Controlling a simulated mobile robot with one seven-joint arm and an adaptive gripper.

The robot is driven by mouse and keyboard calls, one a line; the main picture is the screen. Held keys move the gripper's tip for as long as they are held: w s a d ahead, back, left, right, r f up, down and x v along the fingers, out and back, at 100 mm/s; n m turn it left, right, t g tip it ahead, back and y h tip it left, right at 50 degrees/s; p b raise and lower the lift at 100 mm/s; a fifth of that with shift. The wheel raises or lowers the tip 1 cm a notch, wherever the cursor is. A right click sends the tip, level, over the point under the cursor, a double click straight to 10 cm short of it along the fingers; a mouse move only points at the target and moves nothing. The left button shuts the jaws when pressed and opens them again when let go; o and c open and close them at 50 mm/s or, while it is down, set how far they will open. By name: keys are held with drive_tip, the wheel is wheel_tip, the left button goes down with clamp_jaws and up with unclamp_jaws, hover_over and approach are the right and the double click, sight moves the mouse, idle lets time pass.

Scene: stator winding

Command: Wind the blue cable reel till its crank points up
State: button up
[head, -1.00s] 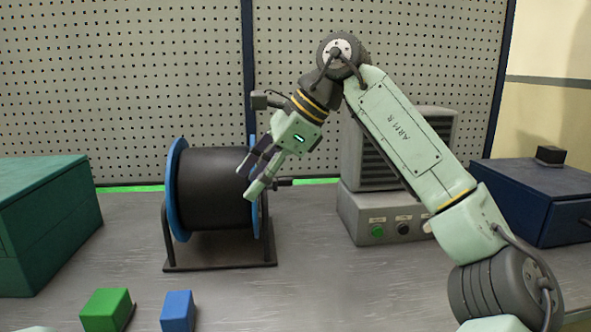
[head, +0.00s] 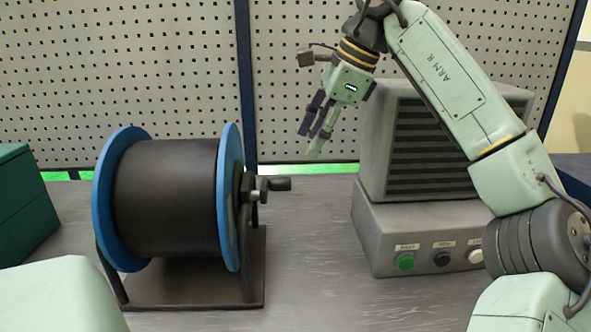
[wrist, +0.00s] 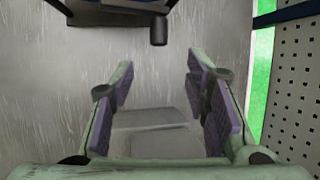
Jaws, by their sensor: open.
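The blue cable reel (head: 228,200) stands on the bench at left in the head view, with blue flanges around a black drum. Its crank (head: 258,188) is on the right flange, and the dark crank handle (head: 281,184) sticks out to the right. I cannot tell clearly which way the crank arm points. In the wrist view the crank handle (wrist: 158,31) shows at the top, beyond my fingertips. My gripper (head: 311,140) is open and empty, right of the crank and above it in the picture, apart from it. Its open fingers also show in the wrist view (wrist: 158,72).
A grey louvred machine (head: 378,215) with several buttons stands at the right. A green box (head: 22,205) is at the far left. A perforated wall (head: 180,60) closes the back. The bench between reel and machine is clear.

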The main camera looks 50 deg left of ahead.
sight(290, 180)
drive_tip(key=x, duration=1)
drive_tip(key=shift+s, duration=0.2)
drive_tip(key=shift+c, duration=0.2)
clamp_jaws()
drive_tip(key=shift+f, duration=0.1)
